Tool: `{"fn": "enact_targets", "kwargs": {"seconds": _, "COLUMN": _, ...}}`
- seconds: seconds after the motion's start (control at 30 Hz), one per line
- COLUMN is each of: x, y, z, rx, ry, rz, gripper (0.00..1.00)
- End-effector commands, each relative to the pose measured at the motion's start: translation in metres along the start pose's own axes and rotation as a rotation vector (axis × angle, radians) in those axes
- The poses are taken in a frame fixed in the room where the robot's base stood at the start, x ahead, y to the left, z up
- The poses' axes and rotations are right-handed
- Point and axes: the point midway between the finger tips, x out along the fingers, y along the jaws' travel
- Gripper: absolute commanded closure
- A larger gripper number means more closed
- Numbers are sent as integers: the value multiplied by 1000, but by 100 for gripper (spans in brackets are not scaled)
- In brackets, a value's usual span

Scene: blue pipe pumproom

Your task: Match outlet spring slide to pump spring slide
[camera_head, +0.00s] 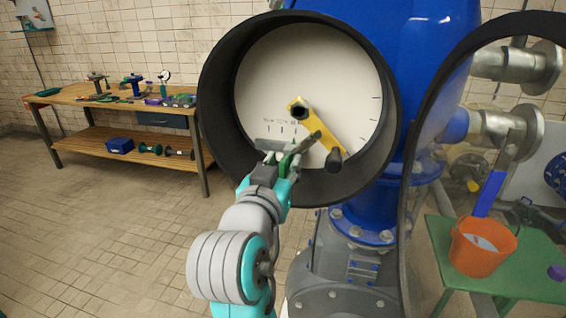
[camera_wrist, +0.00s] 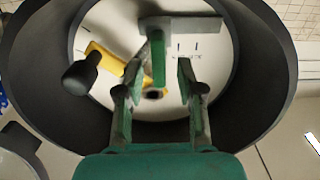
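A white round dial (camera_head: 270,80) sits inside a deep black housing (camera_head: 222,110). A grey slide bar (camera_head: 268,144) lies across the lower dial near printed marks. In the wrist view the bar (camera_wrist: 200,28) carries a green tab (camera_wrist: 158,60). A yellow crank (camera_head: 322,128) with a black knob (camera_head: 335,160) is mounted on the same dial; it also shows in the wrist view (camera_wrist: 106,58). My gripper (camera_wrist: 157,75) is open, with the green tab between its fingertips and gaps visible on both sides. Which slide this is, I cannot tell.
A second black round rim (camera_head: 408,190) stands at right, its face turned away. A blue pump body (camera_head: 415,50) is behind. A green table (camera_head: 530,265) holds an orange bucket (camera_head: 482,247). A wooden workbench (camera_head: 120,105) stands at left. The housing wall surrounds my gripper closely.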

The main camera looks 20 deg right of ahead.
Motion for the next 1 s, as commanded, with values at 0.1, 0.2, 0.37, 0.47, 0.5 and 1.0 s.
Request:
{"fn": "enact_targets", "kwargs": {"seconds": 0.1, "x": 7, "y": 0, "z": 0, "rx": 0, "ry": 0, "rz": 0, "gripper": 62}}
{"fn": "enact_targets", "kwargs": {"seconds": 0.2, "x": 9, "y": 0, "z": 0, "rx": 0, "ry": 0, "rz": -1, "gripper": 62}}
{"fn": "enact_targets", "kwargs": {"seconds": 0.37, "x": 8, "y": 0, "z": 0, "rx": 0, "ry": 0, "rz": -1, "gripper": 62}}
{"fn": "enact_targets", "kwargs": {"seconds": 0.47, "x": 8, "y": 0, "z": 0, "rx": 0, "ry": 0, "rz": -1, "gripper": 75}}
{"fn": "enact_targets", "kwargs": {"seconds": 0.5, "x": 8, "y": 0, "z": 0, "rx": 0, "ry": 0, "rz": -1, "gripper": 85}}
{"fn": "enact_targets", "kwargs": {"seconds": 1.0, "x": 8, "y": -28, "z": -1, "rx": -1, "ry": 0, "rz": -6, "gripper": 100}}
